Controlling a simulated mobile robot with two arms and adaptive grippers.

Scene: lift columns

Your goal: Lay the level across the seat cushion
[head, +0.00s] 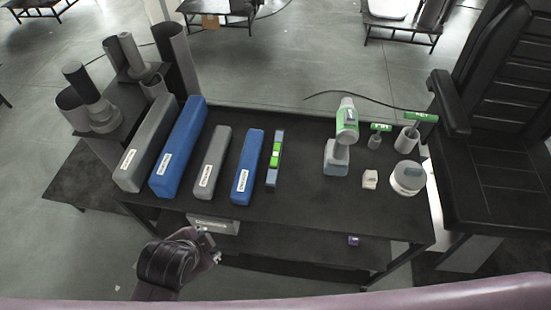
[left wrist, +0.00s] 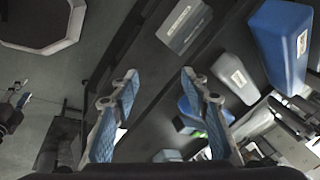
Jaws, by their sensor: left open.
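The level (head: 275,158) is a slim blue-grey bar with bright green parts, lying on the dark table, right of the short blue box. The black seat cushion (head: 500,200) belongs to a chair at the right edge of the head view. My left gripper (head: 210,242) is in front of the table's near edge, left of and nearer than the level, and apart from it. In the left wrist view its blue-padded fingers (left wrist: 159,82) are spread with nothing between them. A small green patch shows beyond them there; I cannot tell if it is the level. My right gripper is not in view.
Left of the level lie grey and blue boxes (head: 178,148). Right of it stand a green-and-white drill (head: 338,155), small green-topped tools and a white round container (head: 407,178). The chair's armrest (head: 452,105) rises beside the table. A lower shelf holds a grey box (head: 213,224).

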